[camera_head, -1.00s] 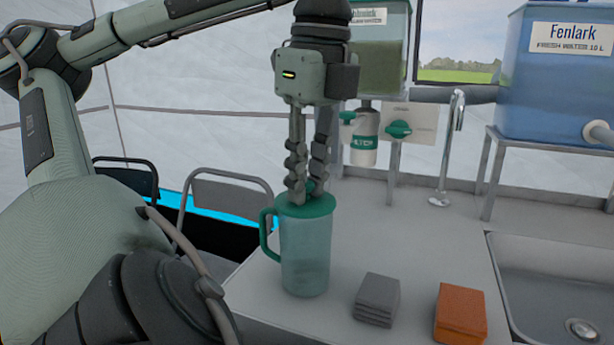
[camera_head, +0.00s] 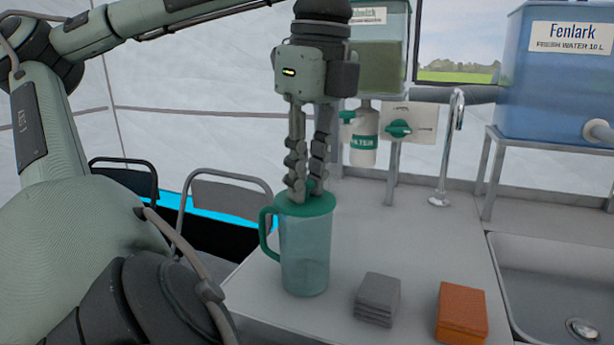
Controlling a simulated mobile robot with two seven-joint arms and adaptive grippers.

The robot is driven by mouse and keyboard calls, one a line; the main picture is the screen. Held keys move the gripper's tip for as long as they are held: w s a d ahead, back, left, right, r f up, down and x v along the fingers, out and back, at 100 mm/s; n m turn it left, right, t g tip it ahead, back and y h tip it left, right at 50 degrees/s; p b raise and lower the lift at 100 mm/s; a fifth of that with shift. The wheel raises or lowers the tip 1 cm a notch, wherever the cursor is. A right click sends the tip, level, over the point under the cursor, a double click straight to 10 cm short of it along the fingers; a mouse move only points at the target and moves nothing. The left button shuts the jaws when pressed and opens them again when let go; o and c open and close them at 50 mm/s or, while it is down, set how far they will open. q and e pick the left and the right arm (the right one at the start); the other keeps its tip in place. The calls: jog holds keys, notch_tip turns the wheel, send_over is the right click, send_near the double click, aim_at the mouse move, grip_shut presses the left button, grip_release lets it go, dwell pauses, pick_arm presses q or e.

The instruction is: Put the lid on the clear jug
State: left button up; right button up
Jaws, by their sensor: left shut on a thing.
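The clear jug (camera_head: 305,258) stands upright on the counter, left of the folded cloths. It has a green handle at its left. The green lid (camera_head: 308,207) sits level at the top of the jug, with no clear gap between them; whether it is fully seated I cannot tell. My left gripper (camera_head: 307,190) points straight down over the jug, its fingers shut on the small knob on top of the lid. The fingers partly hide the knob. My right gripper is not in view.
The sink (camera_head: 560,285) and tap (camera_head: 446,150) are farther right. A blue water tank (camera_head: 555,85) stands on a rack behind. Folding chairs (camera_head: 228,195) stand beyond the counter's left edge.

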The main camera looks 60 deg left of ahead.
pick_arm(q)
jog(key=shift+f+b, duration=0.15)
jog(key=shift+b, duration=0.3)
dwell(1.1)
jog(key=o, duration=0.9)
jog(key=shift+o, duration=0.2)
jog(key=o, duration=0.4)
jog(key=shift+o, duration=0.2)
jog(key=shift+r+p, duration=2.6)
jog(key=shift+r, duration=0.95)
